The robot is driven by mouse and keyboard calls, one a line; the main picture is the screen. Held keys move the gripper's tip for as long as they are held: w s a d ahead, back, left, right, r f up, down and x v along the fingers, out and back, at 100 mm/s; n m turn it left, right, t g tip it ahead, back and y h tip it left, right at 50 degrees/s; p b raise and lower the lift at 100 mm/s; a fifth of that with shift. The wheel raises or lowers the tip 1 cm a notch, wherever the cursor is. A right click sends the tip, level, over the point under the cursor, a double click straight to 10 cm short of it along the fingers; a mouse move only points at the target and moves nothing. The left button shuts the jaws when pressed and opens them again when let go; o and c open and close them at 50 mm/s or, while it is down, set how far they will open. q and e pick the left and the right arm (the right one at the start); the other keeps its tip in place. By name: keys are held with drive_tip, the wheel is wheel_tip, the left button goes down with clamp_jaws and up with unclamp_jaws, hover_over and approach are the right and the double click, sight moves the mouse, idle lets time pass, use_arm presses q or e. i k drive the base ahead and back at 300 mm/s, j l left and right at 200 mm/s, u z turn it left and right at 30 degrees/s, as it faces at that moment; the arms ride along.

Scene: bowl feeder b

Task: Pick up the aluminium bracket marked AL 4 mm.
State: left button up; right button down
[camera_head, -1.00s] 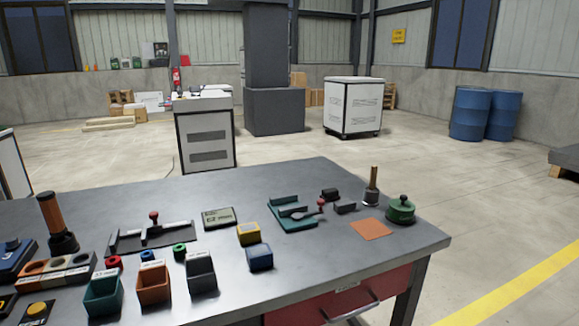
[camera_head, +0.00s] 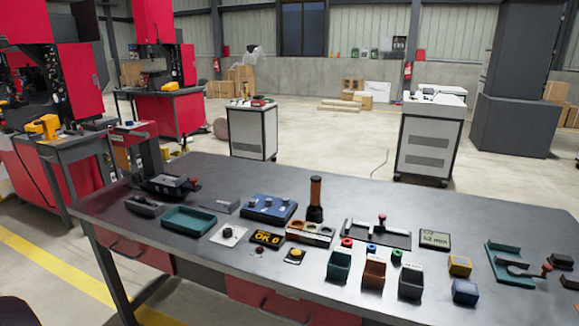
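I cannot make out a bracket with a readable AL 4 mm mark in this view. A small flat grey piece (camera_head: 224,207) lies on the workbench, left of a blue control box (camera_head: 268,208). A grey block (camera_head: 145,206) lies at the left end, beside a green tray (camera_head: 188,220). What these grey pieces are is too small to tell. Neither of my grippers is in view.
Red machines (camera_head: 55,60) stand at left. A white cabinet (camera_head: 252,130) stands behind the bench.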

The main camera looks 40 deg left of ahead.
sight(176, 181)
drive_tip(key=u, duration=2.05)
drive_tip(key=i+j+z, duration=0.1)
drive_tip(key=i+j, duration=0.15)
drive_tip(key=i+j+z, duration=0.1)
drive_tip(key=j, duration=0.25)
drive_tip(key=i+j+z, duration=0.1)
drive_tip(key=i+j, duration=0.25)
drive_tip(key=i+j+z, duration=0.1)
drive_tip(key=j, duration=0.25)
drive_tip(key=i+j+z, duration=0.1)
drive_tip(key=i+j, duration=0.4)
drive_tip(key=j, duration=0.2)
drive_tip(key=i+j+z, duration=0.15)
drive_tip(key=j, duration=0.25)
